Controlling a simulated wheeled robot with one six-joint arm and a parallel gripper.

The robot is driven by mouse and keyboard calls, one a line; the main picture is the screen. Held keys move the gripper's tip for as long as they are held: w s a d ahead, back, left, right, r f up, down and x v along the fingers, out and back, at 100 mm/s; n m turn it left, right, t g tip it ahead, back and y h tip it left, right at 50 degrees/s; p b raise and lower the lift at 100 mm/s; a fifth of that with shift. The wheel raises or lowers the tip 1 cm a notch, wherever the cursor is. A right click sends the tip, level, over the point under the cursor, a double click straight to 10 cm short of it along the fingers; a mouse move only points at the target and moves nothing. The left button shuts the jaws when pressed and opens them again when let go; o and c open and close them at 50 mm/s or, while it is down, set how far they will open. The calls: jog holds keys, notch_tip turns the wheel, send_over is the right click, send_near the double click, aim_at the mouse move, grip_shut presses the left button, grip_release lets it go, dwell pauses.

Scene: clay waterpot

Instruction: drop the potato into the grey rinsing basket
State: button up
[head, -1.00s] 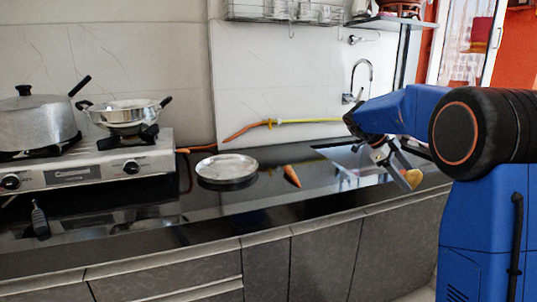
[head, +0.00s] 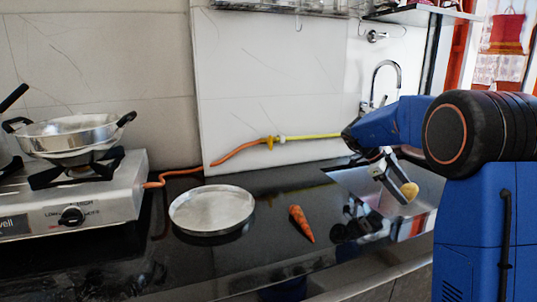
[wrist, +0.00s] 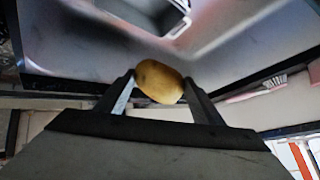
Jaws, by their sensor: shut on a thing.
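The potato (head: 409,191) is small and yellow-brown. My gripper (head: 405,189) is shut on it and holds it up at the right of the head view, over the sink area. In the wrist view the potato (wrist: 158,84) sits between the two dark fingertips of my gripper (wrist: 158,80), held across its length. Beyond it lies a grey sink-like basin (wrist: 75,50). A pale-rimmed grey shape (wrist: 180,27) shows at the top edge, cut off. I cannot tell whether it is the grey rinsing basket. The basket is not clear in the head view.
The sink (head: 360,180) is set in the dark counter, with a tap (head: 385,66) behind it. A carrot (head: 301,222) and a round metal plate (head: 212,209) lie to its left. A stove (head: 80,195) carries a pan (head: 72,131). A pink-handled brush (wrist: 258,90) lies right in the wrist view.

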jog(key=shift+w+f, duration=0.25)
jog(key=shift+f, duration=0.9)
notch_tip(320, 180, down, 6)
jog(key=shift+r, duration=0.1)
jog(key=o, duration=1.2)
jog(key=v, duration=1.7)
jog(key=shift+a+r, duration=0.2)
jog(key=shift+s, duration=0.1)
